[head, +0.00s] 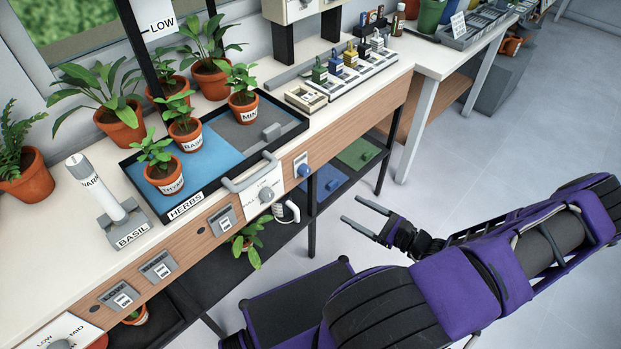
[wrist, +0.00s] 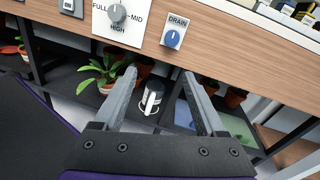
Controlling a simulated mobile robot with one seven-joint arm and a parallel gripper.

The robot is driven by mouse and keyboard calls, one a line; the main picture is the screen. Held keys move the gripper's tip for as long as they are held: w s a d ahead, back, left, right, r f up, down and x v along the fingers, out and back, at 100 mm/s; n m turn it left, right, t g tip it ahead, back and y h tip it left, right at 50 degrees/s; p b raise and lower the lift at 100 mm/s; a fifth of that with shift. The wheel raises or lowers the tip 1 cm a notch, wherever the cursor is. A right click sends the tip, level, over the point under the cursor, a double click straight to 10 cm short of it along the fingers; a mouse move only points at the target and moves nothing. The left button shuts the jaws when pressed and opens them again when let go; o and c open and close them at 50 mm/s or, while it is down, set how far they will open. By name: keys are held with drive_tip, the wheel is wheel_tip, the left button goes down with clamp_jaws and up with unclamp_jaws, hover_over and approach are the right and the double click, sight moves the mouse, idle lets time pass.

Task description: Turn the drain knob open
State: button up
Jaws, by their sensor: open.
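The drain knob (wrist: 173,39) is a small round blue knob on a light plate labelled DRAIN, on the wooden front of the bench. In the head view the blue knob (head: 304,170) sits right of the white dial panel. A pale mark on the knob stands about upright in the wrist view. My gripper (head: 352,209) is open and empty, in front of the bench and apart from the knob. In the wrist view my gripper's fingertips (wrist: 159,74) lie below the knob, with nothing between them touching.
A grey dial (wrist: 116,13) marked FULL, MID and HIGH is left of the drain knob. A grey handle (head: 250,173) juts from the bench edge. Below are a dark shelf, a potted plant (wrist: 105,72) and a white kettle-like vessel (wrist: 152,97). Open floor (head: 420,205) lies right.

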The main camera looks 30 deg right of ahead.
drive_tip(key=t, duration=0.1)
drive_tip(key=b, duration=0.1)
approach(308, 174)
drive_tip(key=shift+m+h, duration=0.4)
drive_tip(key=x, duration=0.9)
drive_tip(key=shift+s+a+r, duration=0.1)
drive_tip(key=shift+a+r, duration=0.15)
drive_tip(key=shift+r, duration=0.05)
clamp_jaws()
